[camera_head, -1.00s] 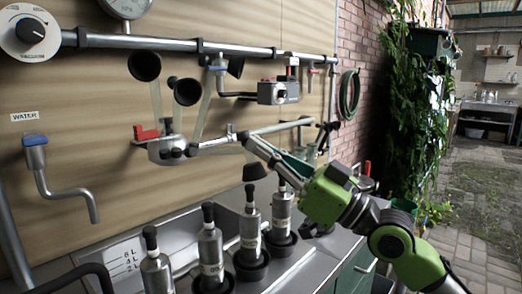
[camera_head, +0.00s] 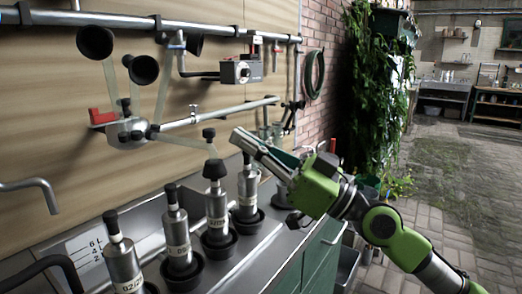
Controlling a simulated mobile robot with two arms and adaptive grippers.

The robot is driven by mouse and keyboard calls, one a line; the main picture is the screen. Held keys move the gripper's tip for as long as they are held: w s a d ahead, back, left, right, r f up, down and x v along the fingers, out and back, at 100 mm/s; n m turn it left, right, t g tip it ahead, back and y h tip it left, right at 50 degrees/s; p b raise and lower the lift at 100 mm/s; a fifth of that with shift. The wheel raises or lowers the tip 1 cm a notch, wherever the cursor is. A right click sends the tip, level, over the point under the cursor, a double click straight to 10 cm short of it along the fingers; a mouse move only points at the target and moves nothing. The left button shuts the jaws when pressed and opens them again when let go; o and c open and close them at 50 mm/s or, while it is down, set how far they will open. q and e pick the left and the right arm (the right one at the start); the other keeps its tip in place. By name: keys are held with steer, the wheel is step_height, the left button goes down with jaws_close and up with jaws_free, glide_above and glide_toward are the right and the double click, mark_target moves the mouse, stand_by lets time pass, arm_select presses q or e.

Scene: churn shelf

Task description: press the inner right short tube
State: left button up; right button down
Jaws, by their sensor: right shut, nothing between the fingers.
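A metal claw piece (camera_head: 128,132) with a red lever is mounted on the wood wall. Pale short tubes fan out from it. Two rise to black cups, the left one (camera_head: 95,42) and the right one (camera_head: 143,69). A third tube (camera_head: 163,90) slants up behind. Another tube (camera_head: 185,141) runs right and droops to a black end (camera_head: 214,169). I cannot tell surely which is the inner right one. My right gripper (camera_head: 240,138) is shut and empty, pointing left, just right of the drooping tube and apart from it. My left gripper is out of view.
Metal cylinders with black tops (camera_head: 176,222) stand in black cups on the metal counter below. A horizontal pipe (camera_head: 220,116) runs close behind my right fingertips. A grey box (camera_head: 240,70) hangs on the wall. Plants and open paved floor lie to the right.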

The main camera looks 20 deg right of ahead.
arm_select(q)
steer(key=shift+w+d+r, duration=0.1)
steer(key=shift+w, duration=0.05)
arm_select(e)
steer(key=shift+v, duration=1.65)
steer(key=shift+r, duration=0.1)
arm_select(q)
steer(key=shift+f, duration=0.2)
arm_select(e)
steer(key=shift+s, duration=0.15)
